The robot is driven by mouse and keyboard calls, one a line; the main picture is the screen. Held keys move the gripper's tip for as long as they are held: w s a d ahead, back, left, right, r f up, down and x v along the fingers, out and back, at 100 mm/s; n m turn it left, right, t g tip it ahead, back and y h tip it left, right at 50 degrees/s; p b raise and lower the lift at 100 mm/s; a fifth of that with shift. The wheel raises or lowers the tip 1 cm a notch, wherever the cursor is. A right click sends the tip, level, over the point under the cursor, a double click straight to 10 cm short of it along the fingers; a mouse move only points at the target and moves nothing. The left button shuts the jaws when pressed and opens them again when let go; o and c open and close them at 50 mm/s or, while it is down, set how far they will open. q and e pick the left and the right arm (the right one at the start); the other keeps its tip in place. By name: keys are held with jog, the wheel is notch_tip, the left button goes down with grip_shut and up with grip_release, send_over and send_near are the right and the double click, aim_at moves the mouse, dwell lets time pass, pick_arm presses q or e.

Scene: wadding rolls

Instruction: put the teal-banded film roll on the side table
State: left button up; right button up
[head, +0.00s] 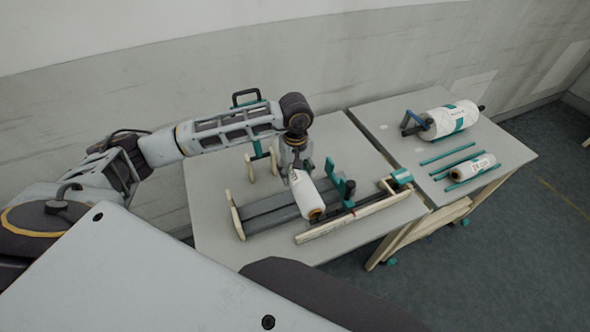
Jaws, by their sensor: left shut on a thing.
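My left gripper (297,170) points down over the near table and is shut on a white roll (307,196) with a brown core end. The roll is tilted, its core end toward the front, above or against the grey slats of a wooden-ended rack (270,213); I cannot tell if it touches them. No teal band shows on its visible side; the gripper hides its upper end. On the side table (400,142) at the right, a large white roll with a teal band (453,121) lies on a dark spindle. My right gripper is not in view.
A smaller white roll (474,167) with teal marks lies between teal rods (447,155) on the side table. A teal upright bracket (341,183) and a wooden rail (350,219) stand close right of the held roll. The side table's left part is mostly clear.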

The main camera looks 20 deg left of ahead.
pick_arm(q)
jog(key=m+p, duration=0.1)
jog(key=m, duration=0.1)
jog(key=r+m+p, duration=0.1)
jog(key=m, duration=0.2)
jog(key=shift+w+d+r+p, duration=0.15)
jog(key=shift+w+p, duration=0.05)
jog(key=shift+p, duration=0.15)
jog(key=m+p, duration=0.1)
jog(key=m, duration=0.2)
jog(key=shift+w+r+p, duration=0.1)
jog(key=shift+r+p, duration=0.15)
jog(key=shift+p, duration=0.1)
jog(key=shift+d+m, duration=0.1)
jog(key=shift+m, duration=0.4)
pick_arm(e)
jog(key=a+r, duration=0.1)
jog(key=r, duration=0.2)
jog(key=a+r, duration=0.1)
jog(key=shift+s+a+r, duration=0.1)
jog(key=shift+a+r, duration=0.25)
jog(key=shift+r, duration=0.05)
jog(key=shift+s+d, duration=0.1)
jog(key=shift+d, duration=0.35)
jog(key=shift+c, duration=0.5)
pick_arm(q)
jog(key=shift+d, duration=0.15)
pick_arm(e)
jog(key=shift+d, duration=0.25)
